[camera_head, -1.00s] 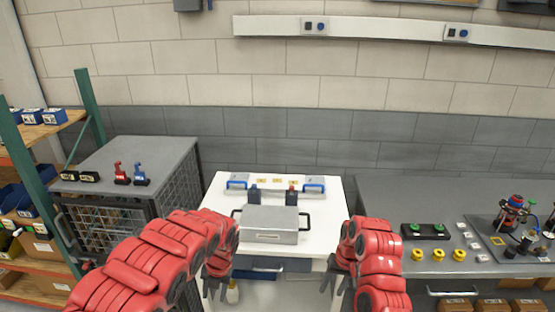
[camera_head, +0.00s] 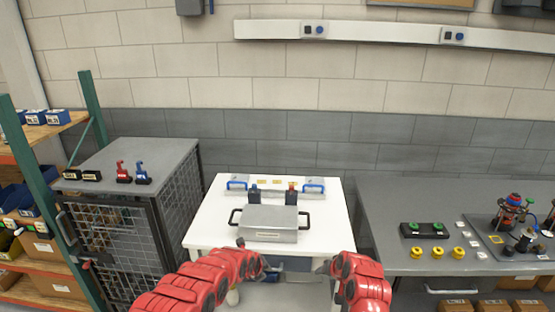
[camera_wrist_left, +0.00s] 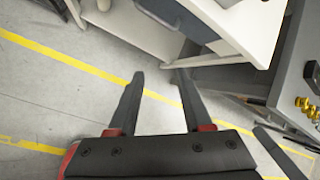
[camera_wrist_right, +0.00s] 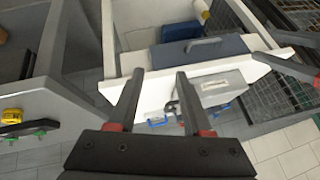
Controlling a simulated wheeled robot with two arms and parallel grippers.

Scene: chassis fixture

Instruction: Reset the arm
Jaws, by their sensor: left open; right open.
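Both of my red arms rise from the bottom of the head view, their hands in front of the white table (camera_head: 208,228). My right gripper (camera_head: 324,268) is at the table's front edge, partly hidden by its arm; its two dark fingers are apart and empty in the right wrist view (camera_wrist_right: 159,72). My left gripper is mostly hidden by its arm in the head view; its fingers are apart and empty in the left wrist view (camera_wrist_left: 158,75), over the floor. A silver case (camera_head: 270,222) with black side handles rests on the table, apart from both grippers.
Blue-handled blocks (camera_head: 237,184) stand at the table's back. A wire-mesh cabinet (camera_head: 150,155) and shelf (camera_head: 45,131) stand left. A grey bench (camera_head: 385,200) right holds yellow knobs (camera_head: 437,252) and a green-button box (camera_head: 423,230). The floor (camera_wrist_left: 60,105) below is clear.

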